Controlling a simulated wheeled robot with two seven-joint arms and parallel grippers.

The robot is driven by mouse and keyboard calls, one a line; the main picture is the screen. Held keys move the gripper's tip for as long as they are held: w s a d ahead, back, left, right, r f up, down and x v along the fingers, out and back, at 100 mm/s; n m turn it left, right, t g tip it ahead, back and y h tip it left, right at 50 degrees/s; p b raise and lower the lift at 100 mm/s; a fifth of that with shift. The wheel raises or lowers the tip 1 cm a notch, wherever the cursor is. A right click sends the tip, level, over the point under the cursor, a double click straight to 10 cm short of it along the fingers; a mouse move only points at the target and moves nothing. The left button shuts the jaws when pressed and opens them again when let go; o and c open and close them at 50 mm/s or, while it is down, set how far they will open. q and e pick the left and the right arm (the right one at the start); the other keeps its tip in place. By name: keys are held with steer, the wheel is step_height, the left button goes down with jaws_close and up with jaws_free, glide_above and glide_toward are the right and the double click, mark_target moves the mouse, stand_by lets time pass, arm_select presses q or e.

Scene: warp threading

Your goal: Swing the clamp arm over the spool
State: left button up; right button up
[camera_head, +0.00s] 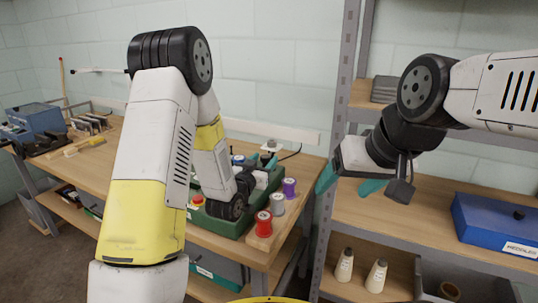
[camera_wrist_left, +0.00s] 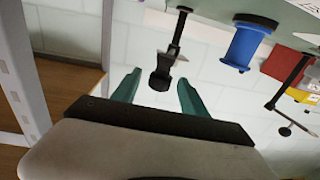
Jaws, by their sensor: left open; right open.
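In the left wrist view, a blue spool (camera_wrist_left: 243,48) sits at the upper right, under the edge of a pale machine surface that appears upside down. A dark clamp arm with a black knob (camera_wrist_left: 161,77) hangs to its left. My left gripper (camera_wrist_left: 160,78) is open, with its teal fingers on either side of the knob; I cannot tell whether they touch it. My right gripper (camera_head: 362,188) is open and empty, in front of the shelf.
Red (camera_head: 263,224), grey (camera_head: 277,204) and purple (camera_head: 289,188) spools stand along the bench's right side. A metal shelf post (camera_head: 335,130) stands right of the bench. A blue box (camera_head: 497,225) and white cones (camera_head: 376,276) are on the shelves.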

arm_select(q)
steer(key=shift+x, duration=2.25)
jaws_close()
